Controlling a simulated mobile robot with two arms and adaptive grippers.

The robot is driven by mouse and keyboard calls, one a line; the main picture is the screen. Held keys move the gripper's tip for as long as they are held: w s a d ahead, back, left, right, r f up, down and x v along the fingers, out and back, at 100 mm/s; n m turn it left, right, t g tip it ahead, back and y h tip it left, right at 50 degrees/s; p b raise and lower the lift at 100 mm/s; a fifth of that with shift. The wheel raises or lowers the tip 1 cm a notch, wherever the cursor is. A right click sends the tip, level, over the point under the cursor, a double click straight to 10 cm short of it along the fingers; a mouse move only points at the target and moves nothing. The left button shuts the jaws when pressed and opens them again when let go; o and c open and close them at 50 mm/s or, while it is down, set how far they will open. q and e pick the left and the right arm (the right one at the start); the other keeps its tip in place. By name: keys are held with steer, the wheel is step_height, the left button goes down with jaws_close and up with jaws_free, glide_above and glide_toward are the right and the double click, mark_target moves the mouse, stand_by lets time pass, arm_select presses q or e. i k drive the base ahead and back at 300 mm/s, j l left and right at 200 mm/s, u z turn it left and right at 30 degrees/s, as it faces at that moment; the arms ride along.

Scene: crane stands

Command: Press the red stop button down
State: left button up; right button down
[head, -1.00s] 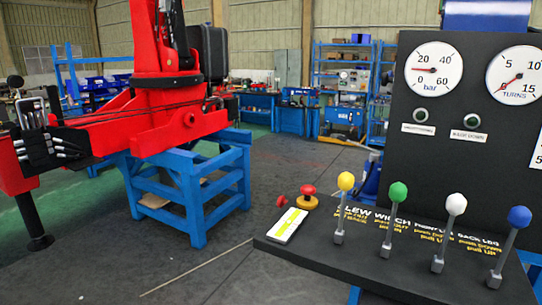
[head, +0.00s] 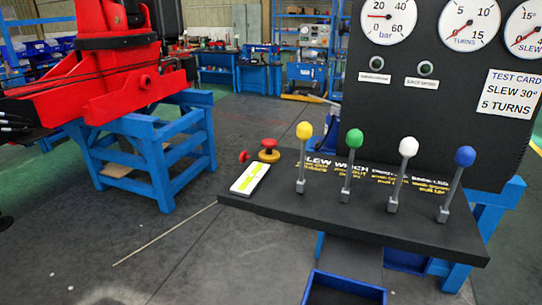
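The red stop button (head: 269,143) has a mushroom head on a yellow base (head: 269,155). It stands at the back left corner of the black control shelf (head: 400,229) in the head view. A second, smaller red knob (head: 244,156) shows just left of it, at the shelf's edge.
Levers with yellow (head: 304,130), green, white and blue knobs rise from the shelf right of the button. A white and green card device (head: 250,178) lies in front of it. Behind stands a black gauge panel (head: 430,110). A red crane on a blue stand (head: 150,150) is at left.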

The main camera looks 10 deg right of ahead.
mark_target(269, 143)
steer(key=u, duration=1.2)
steer(key=i+j+u, duration=0.15)
steer(key=j, duration=0.25)
steer(key=i+j+u, duration=0.2)
steer(key=j, duration=0.15)
steer(key=i+j+u, duration=0.15)
steer(key=j, duration=0.2)
steer(key=i+z, duration=0.15)
steer(key=z, duration=0.3)
steer(key=i+z, duration=0.15)
steer(key=z, duration=0.25)
steer(key=i+z, duration=0.15)
steer(key=z, duration=0.3)
steer(key=i+z, duration=0.15)
steer(key=z, duration=0.3)
steer(key=i+z, duration=0.2)
steer(key=z, duration=0.2)
steer(key=i+z, duration=0.15)
steer(key=z, duration=0.3)
steer(key=i+j+z, duration=0.15)
steer(key=z, duration=0.3)
steer(key=i+j+z, duration=0.15)
steer(key=z, duration=0.25)
steer(key=i+j+z, duration=0.1)
steer(key=j+z, duration=0.15)
steer(key=z, duration=0.2)
steer(key=i+j+z, duration=0.2)
steer(key=j+z, duration=0.2)
